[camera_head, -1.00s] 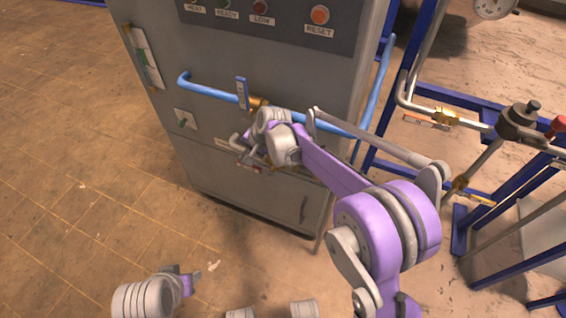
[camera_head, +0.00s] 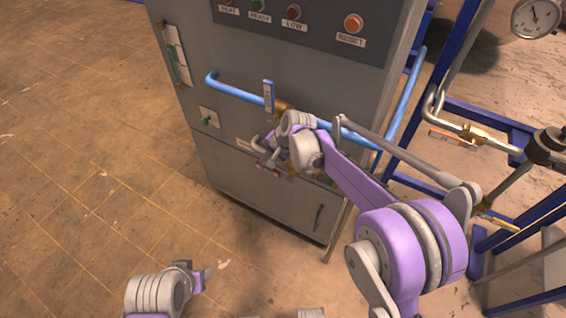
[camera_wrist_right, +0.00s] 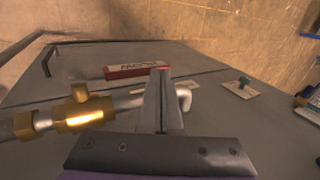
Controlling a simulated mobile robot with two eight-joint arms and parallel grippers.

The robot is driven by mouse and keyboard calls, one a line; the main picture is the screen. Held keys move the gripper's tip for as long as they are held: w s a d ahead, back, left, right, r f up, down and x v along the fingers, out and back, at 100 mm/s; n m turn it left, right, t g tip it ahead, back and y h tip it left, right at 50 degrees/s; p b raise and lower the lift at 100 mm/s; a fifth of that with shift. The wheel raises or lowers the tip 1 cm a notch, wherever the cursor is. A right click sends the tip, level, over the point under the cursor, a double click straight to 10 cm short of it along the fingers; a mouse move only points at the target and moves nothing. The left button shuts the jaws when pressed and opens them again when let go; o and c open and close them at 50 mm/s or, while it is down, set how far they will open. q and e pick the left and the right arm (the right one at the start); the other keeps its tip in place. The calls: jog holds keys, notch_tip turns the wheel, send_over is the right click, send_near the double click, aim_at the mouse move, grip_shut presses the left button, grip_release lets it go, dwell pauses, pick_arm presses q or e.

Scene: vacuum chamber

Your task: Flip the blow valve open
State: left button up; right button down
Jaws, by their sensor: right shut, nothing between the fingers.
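The blow valve sits low on the grey cabinet front. Its brass body (camera_wrist_right: 85,113) and red handle (camera_wrist_right: 137,71), with an upside-down label, show in the right wrist view. The handle lies roughly along the valve's pipe. It is small and partly hidden in the head view (camera_head: 268,168). My right gripper (camera_wrist_right: 161,72) is shut and empty, its fingertips close to the handle's right end; I cannot tell whether they touch. In the head view my right arm partly covers the valve. My left gripper (camera_head: 204,276) is low at the left, away from the cabinet; its jaws are too small to read.
A blue pipe with an upright blue valve handle (camera_head: 269,96) runs above my right gripper. A button panel (camera_head: 310,22) is at the cabinet's top. Blue frames, pipes and a gauge (camera_head: 536,17) stand at the right. The floor at the left is clear.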

aim_at(279, 173)
pick_arm(q)
jog(key=shift+s+r+p, duration=0.1)
jog(key=shift+r+p, duration=0.6)
jog(key=shift+r, duration=0.15)
pick_arm(e)
jog(key=v, duration=1)
jog(key=shift+d, duration=0.1)
jog(key=s+d+f+n+t+h, duration=0.15)
jog(key=s+d, duration=0.35)
jog(key=s, duration=0.6)
jog(key=s+d+f+n+h, duration=0.2)
jog(key=s+d+n, duration=0.15)
jog(key=s, duration=0.65)
jog(key=s+d+f+n+h, duration=0.1)
jog(key=s+d+n, duration=0.1)
jog(key=s+d, duration=0.65)
pick_arm(q)
notch_tip(279, 173, up, 13)
jog(key=w+p, duration=0.2)
jog(key=p, duration=1)
jog(key=shift+r+t, duration=0.2)
jog(key=shift+t, duration=0.1)
pick_arm(e)
notch_tip(279, 173, up, 13)
jog(key=a, duration=0.2)
jog(key=shift+a+r+t, duration=0.2)
jog(key=shift+a+t, duration=0.15)
jog(key=shift+a, duration=0.05)
